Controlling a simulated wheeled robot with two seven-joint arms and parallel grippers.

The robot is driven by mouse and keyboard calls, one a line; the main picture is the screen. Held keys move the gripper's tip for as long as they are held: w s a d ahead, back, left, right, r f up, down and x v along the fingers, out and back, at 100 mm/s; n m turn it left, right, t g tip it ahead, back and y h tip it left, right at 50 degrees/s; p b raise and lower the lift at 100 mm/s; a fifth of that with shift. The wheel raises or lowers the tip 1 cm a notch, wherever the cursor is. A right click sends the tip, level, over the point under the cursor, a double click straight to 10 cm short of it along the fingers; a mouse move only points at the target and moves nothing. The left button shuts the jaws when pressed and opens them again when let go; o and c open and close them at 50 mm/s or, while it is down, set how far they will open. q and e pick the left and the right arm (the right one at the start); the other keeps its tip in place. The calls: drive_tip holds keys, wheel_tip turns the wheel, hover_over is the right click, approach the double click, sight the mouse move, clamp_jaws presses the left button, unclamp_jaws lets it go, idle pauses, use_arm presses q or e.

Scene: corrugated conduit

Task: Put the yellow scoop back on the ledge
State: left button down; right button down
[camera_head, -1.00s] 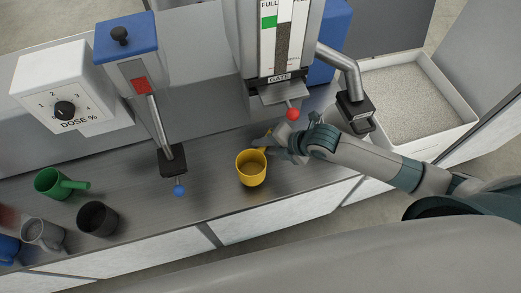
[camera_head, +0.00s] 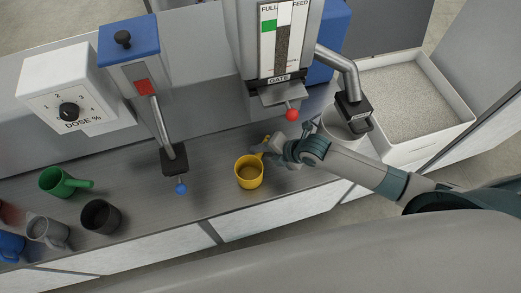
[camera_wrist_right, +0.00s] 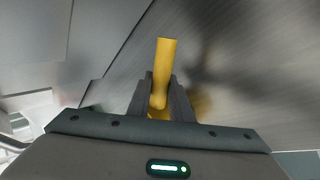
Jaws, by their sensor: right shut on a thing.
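The yellow scoop (camera_head: 249,173) is a round cup with a handle, low over or on the grey ledge (camera_head: 215,190) near its front edge; I cannot tell whether it touches. Its inside looks brownish, perhaps holding something. My right gripper (camera_head: 266,149) is shut on the scoop's handle. In the right wrist view the yellow handle (camera_wrist_right: 165,75) stands between the two fingers (camera_wrist_right: 161,98), and the cup is mostly hidden below. My left gripper is not in view.
Green (camera_head: 62,183), black (camera_head: 101,216), grey (camera_head: 47,232) and blue (camera_head: 10,246) scoops stand at the left. A blue-knobbed spout (camera_head: 174,160) and the red-knobbed gate (camera_head: 291,115) overhang the ledge. A bin of pale grains (camera_head: 405,100) is at the right.

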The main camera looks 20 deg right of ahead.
drive_tip(key=shift+f, duration=0.2)
drive_tip(key=c, duration=1.6)
unclamp_jaws()
drive_tip(key=shift+r, duration=0.2)
drive_tip(key=shift+s+d+r, duration=0.25)
drive_tip(key=shift+d+r, duration=0.05)
drive_tip(key=b+v, duration=0.2)
drive_tip(key=v, duration=0.9)
drive_tip(key=shift+b, duration=0.4)
